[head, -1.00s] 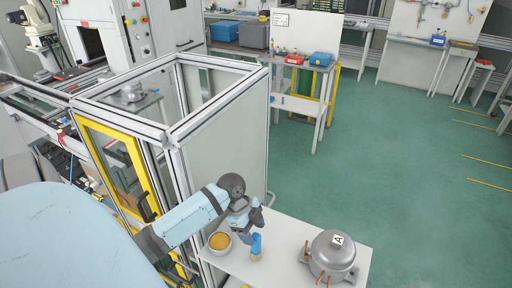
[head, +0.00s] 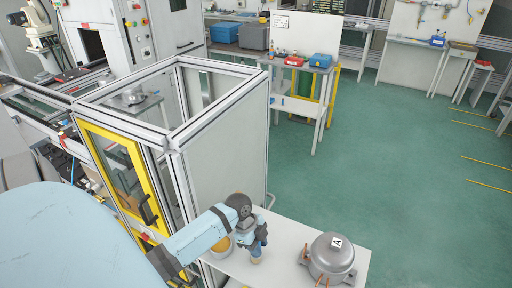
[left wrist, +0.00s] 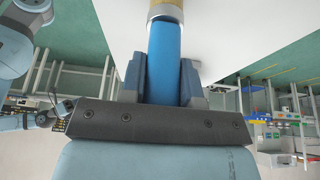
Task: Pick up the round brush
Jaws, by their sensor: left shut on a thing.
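The round brush has a blue handle and a tan lower end. In the head view its tan end (head: 256,260) shows just below my left gripper (head: 260,238), over the white table (head: 290,237). In the left wrist view the blue handle (left wrist: 164,62) lies between the two fingers of my left gripper (left wrist: 164,82), which are shut on it. The tan part (left wrist: 165,11) points away from the gripper. The brush is about upright, and I cannot tell whether its tip touches the table. My right gripper does not show clearly in either view.
A bowl with orange-brown contents (head: 221,245) stands left of the brush, partly hidden by my left arm. A grey compressor marked A (head: 330,259) stands to the right on the table. A framed enclosure with a yellow door (head: 122,170) rises at left. Green floor is open to the right.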

